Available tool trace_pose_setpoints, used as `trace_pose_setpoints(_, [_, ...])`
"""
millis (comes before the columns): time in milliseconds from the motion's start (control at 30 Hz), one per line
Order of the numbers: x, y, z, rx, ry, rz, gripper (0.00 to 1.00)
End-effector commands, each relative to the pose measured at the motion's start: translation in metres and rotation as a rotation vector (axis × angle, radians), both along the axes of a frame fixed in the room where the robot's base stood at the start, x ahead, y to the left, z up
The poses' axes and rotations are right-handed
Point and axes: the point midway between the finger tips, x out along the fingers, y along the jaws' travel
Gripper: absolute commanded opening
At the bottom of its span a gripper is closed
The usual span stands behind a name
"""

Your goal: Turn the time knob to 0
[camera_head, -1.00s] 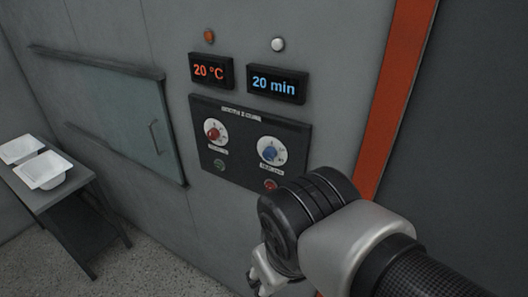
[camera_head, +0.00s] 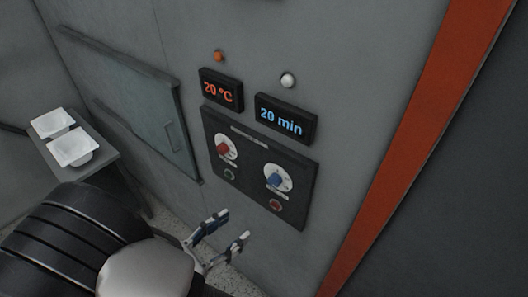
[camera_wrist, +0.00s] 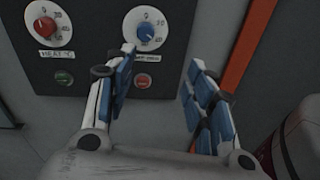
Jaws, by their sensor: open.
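The time knob is the blue knob (camera_head: 274,180) on a white dial, at the right of the dark control panel (camera_head: 244,191), under the display (camera_head: 284,120) reading "20 min". My gripper (camera_head: 230,226) is open and empty, below and left of the blue knob in the head view, apart from it. In the wrist view the blue knob (camera_wrist: 147,31) sits at the upper middle, beyond my open fingers (camera_wrist: 158,82). The left finger partly covers its dial and label.
A red knob (camera_head: 223,149) sits left of the blue one, under a "20 °C" display (camera_head: 220,92). Green and red buttons (camera_wrist: 141,81) lie below the knobs. A table with white tubs (camera_head: 72,148) stands at the left. An orange strip (camera_head: 411,130) runs at the right.

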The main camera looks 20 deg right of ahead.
Motion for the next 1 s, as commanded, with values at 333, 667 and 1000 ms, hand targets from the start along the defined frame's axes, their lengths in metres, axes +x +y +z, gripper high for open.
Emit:
trace_pose_setpoints(333, [0.011, 0.007, -0.005, -0.087, 0.005, 0.097, 0.49])
trace_pose_setpoints(667, [0.051, -0.050, -0.005, -0.085, 0.006, 0.091, 0.49])
trace_pose_setpoints(1000, [0.090, -0.104, -0.006, -0.084, 0.006, 0.093, 0.49])
